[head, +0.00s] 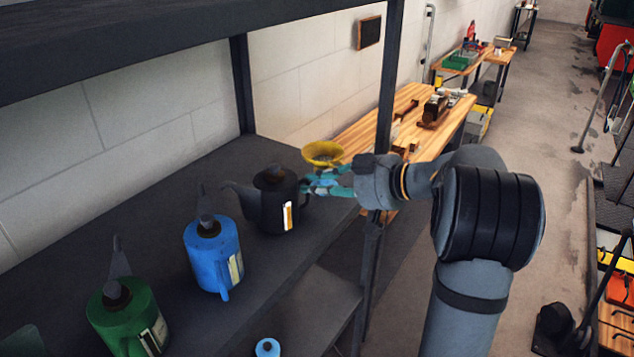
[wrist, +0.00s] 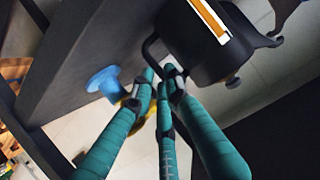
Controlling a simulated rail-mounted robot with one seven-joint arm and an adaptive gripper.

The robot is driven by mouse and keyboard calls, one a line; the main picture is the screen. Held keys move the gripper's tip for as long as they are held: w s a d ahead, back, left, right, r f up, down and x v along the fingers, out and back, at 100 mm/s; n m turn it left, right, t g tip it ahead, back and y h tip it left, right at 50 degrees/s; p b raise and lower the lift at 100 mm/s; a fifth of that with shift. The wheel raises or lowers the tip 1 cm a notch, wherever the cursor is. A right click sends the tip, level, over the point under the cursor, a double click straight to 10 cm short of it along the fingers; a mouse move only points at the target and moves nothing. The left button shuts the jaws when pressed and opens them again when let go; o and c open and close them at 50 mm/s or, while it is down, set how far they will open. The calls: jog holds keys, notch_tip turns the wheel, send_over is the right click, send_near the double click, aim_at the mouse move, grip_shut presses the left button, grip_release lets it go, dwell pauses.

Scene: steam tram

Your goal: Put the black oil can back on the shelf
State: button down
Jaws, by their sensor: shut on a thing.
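The black oil can (head: 272,205) is upright at the upper shelf (head: 165,190), near its far end, with its spout to the left and a white and orange label on its side. I cannot tell whether its base touches the shelf. My gripper (head: 318,184) reaches in from the right and is shut on the can's handle. In the wrist view, the teal fingers (wrist: 163,82) close on the handle of the black oil can (wrist: 192,45), which shows tilted in that picture.
A blue can (head: 212,255) and a green can (head: 125,318) stand nearer on the same shelf. A yellow funnel-like bowl (head: 323,152) shows just behind my gripper. A dark shelf post (head: 388,80) rises close to my wrist. A lower shelf (head: 305,312) holds a small blue-topped thing (head: 267,347).

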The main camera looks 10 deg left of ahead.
jog(key=shift+f, duration=0.15)
jog(key=shift+f+b, duration=0.2)
jog(key=shift+b, duration=0.25)
jog(key=c, duration=1.7)
grip_release()
jog(key=shift+r, duration=0.1)
jog(key=shift+r+p, duration=0.25)
jog(key=shift+p, duration=0.35)
jog(key=b+v, duration=0.4)
jog(key=v, duration=0.8)
jog(key=shift+s+f, duration=0.15)
jog(key=shift+a, duration=0.1)
